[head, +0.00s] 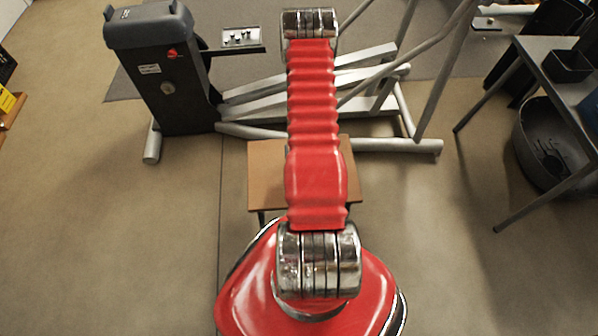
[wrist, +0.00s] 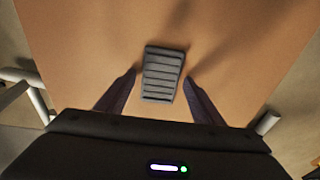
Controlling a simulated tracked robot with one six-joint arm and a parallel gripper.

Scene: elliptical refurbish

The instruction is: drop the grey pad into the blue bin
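The grey pad (wrist: 163,73) is a dark, ribbed block lying on a brown wooden surface in the wrist view. My gripper (wrist: 160,77) is open, with one dark finger on each side of the pad. A small gap shows between the pad and each finger; I cannot tell the height of the fingertips over the surface. In the head view my red arm hides the gripper and the pad.
The small wooden table (head: 266,178) is partly behind my arm in the head view. An elliptical trainer (head: 172,85) stands behind it. At the right is a dark table (head: 545,55) with a black tray (head: 567,66). Floor at the left is clear.

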